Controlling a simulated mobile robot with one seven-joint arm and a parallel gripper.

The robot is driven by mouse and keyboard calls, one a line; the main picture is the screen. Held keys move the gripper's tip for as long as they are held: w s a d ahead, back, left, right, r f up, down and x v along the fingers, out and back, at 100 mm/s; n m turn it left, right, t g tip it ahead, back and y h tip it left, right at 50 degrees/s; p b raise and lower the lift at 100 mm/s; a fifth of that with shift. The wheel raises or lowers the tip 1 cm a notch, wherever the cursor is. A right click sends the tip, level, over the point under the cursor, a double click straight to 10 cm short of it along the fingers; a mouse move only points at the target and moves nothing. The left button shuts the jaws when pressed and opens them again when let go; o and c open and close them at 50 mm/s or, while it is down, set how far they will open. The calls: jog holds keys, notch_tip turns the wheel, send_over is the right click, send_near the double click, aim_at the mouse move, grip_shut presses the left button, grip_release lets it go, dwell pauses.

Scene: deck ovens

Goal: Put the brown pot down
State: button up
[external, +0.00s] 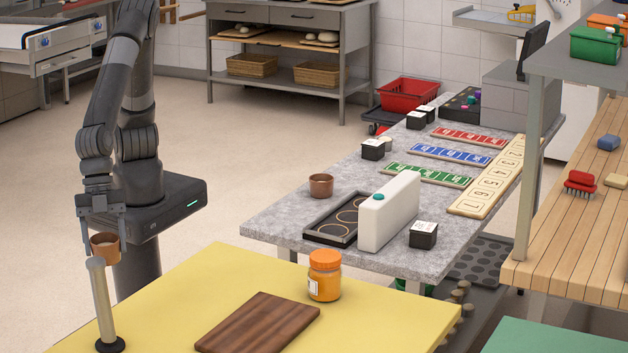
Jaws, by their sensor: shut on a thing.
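My gripper (103,226) points down at the left and is shut on a small brown pot (107,247), which hangs upright between its fingers. The pot is just behind the top of a pale grey post on a black round foot, which hides part of it; I cannot tell if they touch. No surface shows directly under the pot. A second brown pot (321,185) stands upright on the grey speckled table (275,217), near its left end, apart from my gripper.
The yellow table (205,282) carries the grey post (102,305), a dark wooden board (258,325) and an orange-lidded jar (325,276). The grey table holds a black tray with rings (331,233), a white upright block (389,212) and coloured strips. The yellow table's back left is clear.

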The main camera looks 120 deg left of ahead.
jog(key=shift+w+d+f, duration=0.15)
jog(key=shift+d, duration=0.05)
jog(key=w+a+f, duration=0.1)
jog(key=w+f, duration=0.1)
jog(key=w, duration=0.1)
jog(key=w+a+f, duration=0.1)
jog(key=w+f, duration=0.1)
jog(key=w, duration=0.2)
jog(key=w+a+f, duration=0.1)
jog(key=w+f, duration=0.1)
jog(key=w, duration=0.1)
jog(key=shift+w+a+f, duration=0.1)
jog(key=shift+w+f, duration=0.2)
jog(key=shift+f, duration=2)
jog(key=shift+f, duration=0.15)
jog(key=o, duration=1.1)
jog(key=v, duration=1.2)
jog(key=shift+a, duration=0.15)
